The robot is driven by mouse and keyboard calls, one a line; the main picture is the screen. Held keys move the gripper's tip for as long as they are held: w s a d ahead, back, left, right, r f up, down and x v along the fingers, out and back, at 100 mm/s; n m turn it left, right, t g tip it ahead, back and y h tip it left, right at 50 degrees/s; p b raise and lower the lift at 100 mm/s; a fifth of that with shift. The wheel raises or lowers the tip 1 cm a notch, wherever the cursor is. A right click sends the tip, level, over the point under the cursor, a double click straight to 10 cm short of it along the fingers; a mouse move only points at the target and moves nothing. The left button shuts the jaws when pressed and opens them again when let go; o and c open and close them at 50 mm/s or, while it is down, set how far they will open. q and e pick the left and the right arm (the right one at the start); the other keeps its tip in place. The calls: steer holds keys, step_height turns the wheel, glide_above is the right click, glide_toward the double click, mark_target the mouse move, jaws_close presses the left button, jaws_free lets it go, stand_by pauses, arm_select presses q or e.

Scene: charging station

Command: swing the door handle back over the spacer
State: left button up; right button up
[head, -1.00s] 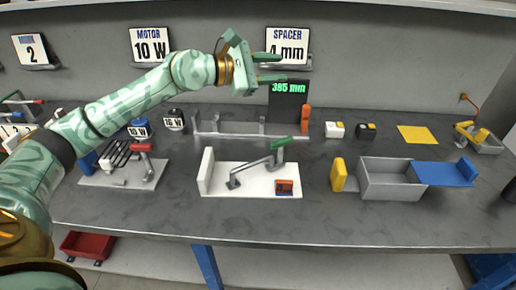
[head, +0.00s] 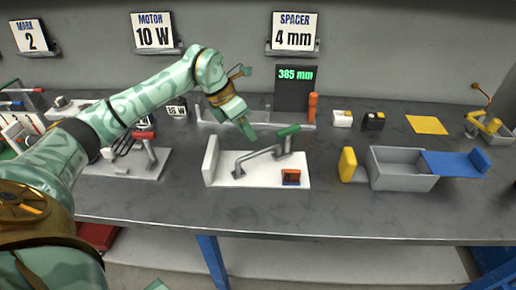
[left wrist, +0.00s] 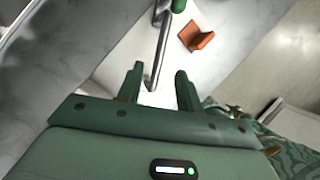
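The door handle is a grey bent bar (head: 258,154) with a green grip (head: 288,131), mounted on a white base plate (head: 225,176) with an upright white end wall. In the left wrist view the bar (left wrist: 162,42) runs down toward the space between my fingers, and the green grip (left wrist: 178,5) is at the top edge. My left gripper (head: 249,131) is open and empty, pointing down above the handle; both fingers show apart in the left wrist view (left wrist: 157,73). I cannot make out a spacer for certain. My right gripper is not in view.
An orange block (head: 291,177) sits on the plate's front right. A grey bin (head: 403,178) with a blue flap and a yellow block (head: 347,164) stand to the right. Behind are a grey rail fixture and a dark display (head: 297,90). Bare bench lies along the front.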

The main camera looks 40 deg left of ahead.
arm_select(q)
steer(key=b+x, duration=0.1)
steer(key=x, duration=0.6)
jaws_close()
